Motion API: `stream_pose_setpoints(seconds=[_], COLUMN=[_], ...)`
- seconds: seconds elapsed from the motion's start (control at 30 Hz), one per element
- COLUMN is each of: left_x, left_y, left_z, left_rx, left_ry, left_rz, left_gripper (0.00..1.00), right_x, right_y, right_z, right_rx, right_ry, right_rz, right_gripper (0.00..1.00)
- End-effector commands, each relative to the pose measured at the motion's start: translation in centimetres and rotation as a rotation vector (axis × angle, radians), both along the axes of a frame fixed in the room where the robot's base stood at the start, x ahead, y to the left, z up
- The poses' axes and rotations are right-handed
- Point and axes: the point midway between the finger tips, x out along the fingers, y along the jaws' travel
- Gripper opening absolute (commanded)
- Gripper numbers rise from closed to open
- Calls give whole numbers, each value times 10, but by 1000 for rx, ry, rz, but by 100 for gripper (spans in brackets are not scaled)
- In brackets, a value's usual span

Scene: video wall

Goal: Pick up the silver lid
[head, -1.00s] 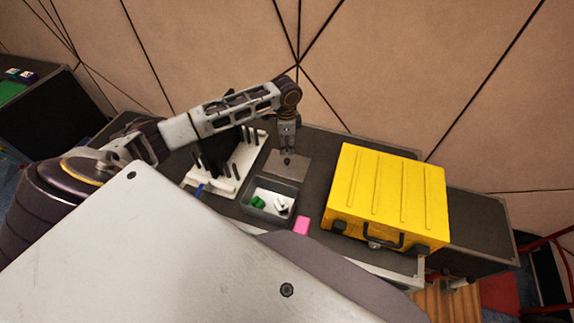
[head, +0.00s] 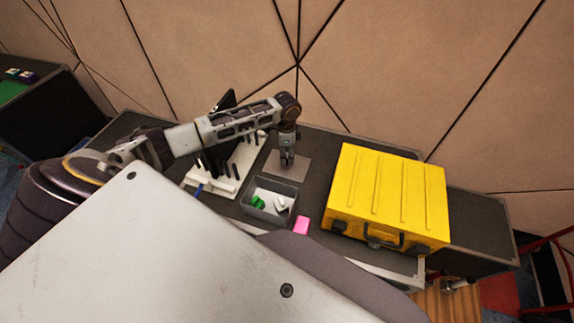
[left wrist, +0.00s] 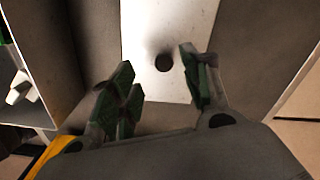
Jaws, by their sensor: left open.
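The silver lid (head: 301,168) is a flat, thin rectangular plate lying on the dark tabletop behind a small grey bin in the head view. In the left wrist view the lid (left wrist: 150,25) shows pale, with a small round dark knob (left wrist: 164,63) on it. My left gripper (head: 288,163) points down over the lid. In the left wrist view its open fingers (left wrist: 157,66) stand to either side of the knob in the picture. I cannot tell whether they touch the lid. My right gripper is not in view.
The grey bin (head: 265,214) holds green and white pieces. A pink block (head: 301,225) lies beside it. A large yellow case (head: 392,195) stands to the right. A white rack with dark pegs (head: 228,186) is on the left. The wall is close behind the table.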

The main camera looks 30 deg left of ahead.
Motion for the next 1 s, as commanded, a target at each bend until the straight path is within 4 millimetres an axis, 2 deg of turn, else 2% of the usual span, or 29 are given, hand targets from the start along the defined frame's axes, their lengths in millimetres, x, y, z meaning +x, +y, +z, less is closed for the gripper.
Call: stream_pose_setpoints(seconds=[0.5, 1.0], left_x=[5, 5], left_y=[1, 1], left_z=[-45, -47], left_rx=[0, 1], left_ry=[0, -1], left_rz=[0, -1], left_gripper=[47, 47], right_x=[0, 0], right_y=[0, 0], right_z=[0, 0], right_rx=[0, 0], right_ry=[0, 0], right_rz=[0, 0], right_gripper=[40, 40])
